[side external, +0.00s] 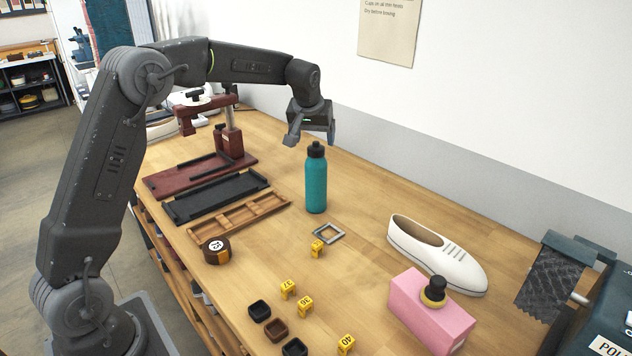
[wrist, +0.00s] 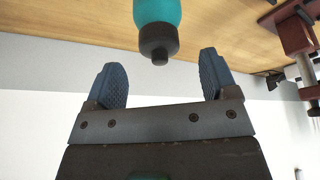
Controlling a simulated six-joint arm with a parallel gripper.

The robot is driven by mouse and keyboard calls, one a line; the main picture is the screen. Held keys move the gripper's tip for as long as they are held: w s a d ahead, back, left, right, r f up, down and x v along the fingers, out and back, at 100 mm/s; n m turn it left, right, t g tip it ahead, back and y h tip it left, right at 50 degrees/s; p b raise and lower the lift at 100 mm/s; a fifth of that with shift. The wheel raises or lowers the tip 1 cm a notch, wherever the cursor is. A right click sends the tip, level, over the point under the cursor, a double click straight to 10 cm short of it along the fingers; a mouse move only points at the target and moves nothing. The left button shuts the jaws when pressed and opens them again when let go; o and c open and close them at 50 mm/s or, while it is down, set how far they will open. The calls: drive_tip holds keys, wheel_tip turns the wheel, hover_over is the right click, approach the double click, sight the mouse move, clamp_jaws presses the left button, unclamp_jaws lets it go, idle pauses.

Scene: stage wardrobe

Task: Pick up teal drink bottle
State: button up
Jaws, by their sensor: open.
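The teal drink bottle (side external: 316,184) stands upright on the wooden table, with a black cap on top. My gripper (side external: 312,140) is open and empty in the side view, close to the bottle's cap and behind or above it. In the wrist view the bottle (wrist: 157,12) enters from the top edge with its black cap pointing down the picture. The cap is near the gap between the two blue-grey fingers of my gripper (wrist: 163,75). I cannot tell whether a finger touches it.
A white shoe (side external: 436,254), a pink box (side external: 430,312) and yellow numbered markers (side external: 305,305) lie to the right and front. A small metal frame (side external: 329,234) lies near the bottle. Trays (side external: 215,197) and a dark red press (side external: 230,140) stand left. A wall is behind.

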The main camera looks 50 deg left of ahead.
sight(315, 143)
drive_tip(key=x, duration=0.5)
drive_tip(key=shift+s, duration=0.1)
clamp_jaws()
drive_tip(key=shift+r, duration=0.1)
idle(0.5)
